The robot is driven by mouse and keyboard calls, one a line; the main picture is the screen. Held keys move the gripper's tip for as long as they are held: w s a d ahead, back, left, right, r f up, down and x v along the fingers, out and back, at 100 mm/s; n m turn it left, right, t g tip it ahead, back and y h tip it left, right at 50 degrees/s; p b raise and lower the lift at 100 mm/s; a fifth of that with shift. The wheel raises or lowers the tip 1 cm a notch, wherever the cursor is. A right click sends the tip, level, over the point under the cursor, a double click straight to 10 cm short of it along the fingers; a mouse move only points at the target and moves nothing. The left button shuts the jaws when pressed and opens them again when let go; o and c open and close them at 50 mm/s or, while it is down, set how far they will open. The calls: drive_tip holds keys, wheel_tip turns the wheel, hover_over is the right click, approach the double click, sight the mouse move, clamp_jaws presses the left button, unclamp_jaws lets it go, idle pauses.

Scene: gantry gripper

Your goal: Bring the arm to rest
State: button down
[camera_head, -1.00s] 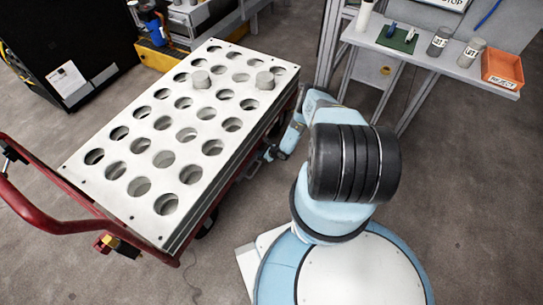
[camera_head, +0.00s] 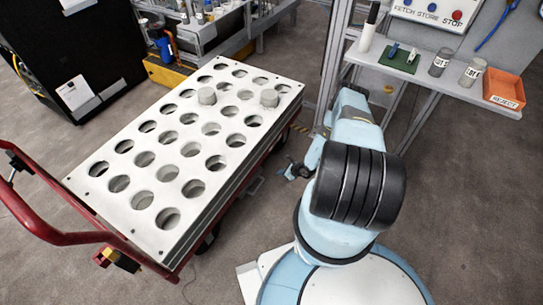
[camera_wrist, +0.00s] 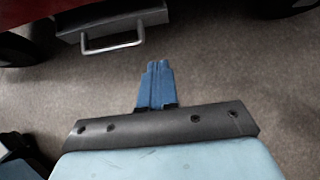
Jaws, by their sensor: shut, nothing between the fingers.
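My gripper (camera_wrist: 157,82) shows in the wrist view with its blue fingers together and nothing between them. It points over bare floor, toward a metal handle on a grey box at the top of that view. In the head view my light blue arm (camera_head: 346,205) with its black ringed joint is folded over my base, to the right of the cart.
A red cart with a white perforated top (camera_head: 150,176) stands at left, with two grey cylinders (camera_head: 207,96) in its far holes. A shelf (camera_head: 420,68) at upper right carries containers and an orange reject bin (camera_head: 503,90). Floor right of my base is clear.

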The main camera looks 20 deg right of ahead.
drive_tip(key=shift+r, duration=0.1)
